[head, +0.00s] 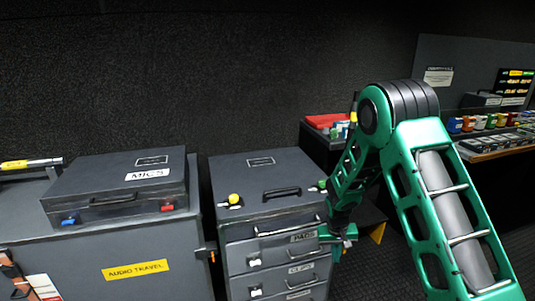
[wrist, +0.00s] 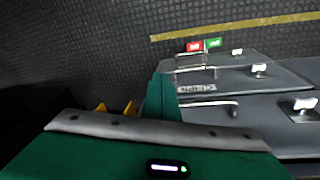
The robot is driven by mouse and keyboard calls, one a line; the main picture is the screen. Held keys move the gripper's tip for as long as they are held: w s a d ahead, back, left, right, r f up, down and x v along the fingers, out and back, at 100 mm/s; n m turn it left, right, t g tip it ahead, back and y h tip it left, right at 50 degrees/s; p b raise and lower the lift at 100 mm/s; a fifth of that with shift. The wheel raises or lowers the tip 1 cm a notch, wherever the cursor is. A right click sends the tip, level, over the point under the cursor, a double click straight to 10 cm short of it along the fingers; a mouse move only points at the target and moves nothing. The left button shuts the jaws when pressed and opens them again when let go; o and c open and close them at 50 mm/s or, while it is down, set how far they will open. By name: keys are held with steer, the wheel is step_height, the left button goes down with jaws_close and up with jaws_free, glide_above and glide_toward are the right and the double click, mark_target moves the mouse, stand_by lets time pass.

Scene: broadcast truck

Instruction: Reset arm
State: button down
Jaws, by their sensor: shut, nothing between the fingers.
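My green gripper (head: 340,235) hangs at the end of my bent arm, at the right front edge of the grey drawer cabinet (head: 262,188). It is close to the top drawer labelled PADS (head: 303,237). In the wrist view its green finger (wrist: 161,98) points toward the cabinet front, beside a drawer handle (wrist: 208,105) and the CLIPS label (wrist: 196,89). The fingers are shut and hold nothing. I cannot tell whether they touch the cabinet. The drawers look closed.
A black MIC case (head: 120,190) lies on the AUDIO TRAVEL case (head: 100,255) at left. A bench with coloured items (head: 490,122) stands at right. Dark floor (head: 375,270) lies open right of the cabinet.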

steer(key=s+d+r+m, duration=0.2)
steer(key=s+d+r, duration=0.55)
steer(key=r, duration=0.35)
steer(key=s+d+r+m, duration=0.1)
steer(key=s+d+r, duration=0.65)
steer(key=r, duration=0.35)
steer(key=s+r+m+y, duration=0.1)
steer(key=s+r, duration=0.3)
steer(key=s, duration=0.8)
steer(key=s+d+r+m+g, duration=0.1)
steer(key=s+r, duration=0.2)
steer(key=s, duration=1)
steer(key=shift+s+r+m+y, duration=0.3)
steer(key=shift+r+m+y, duration=0.1)
steer(key=shift+w+f, duration=0.25)
steer(key=shift+w, duration=0.35)
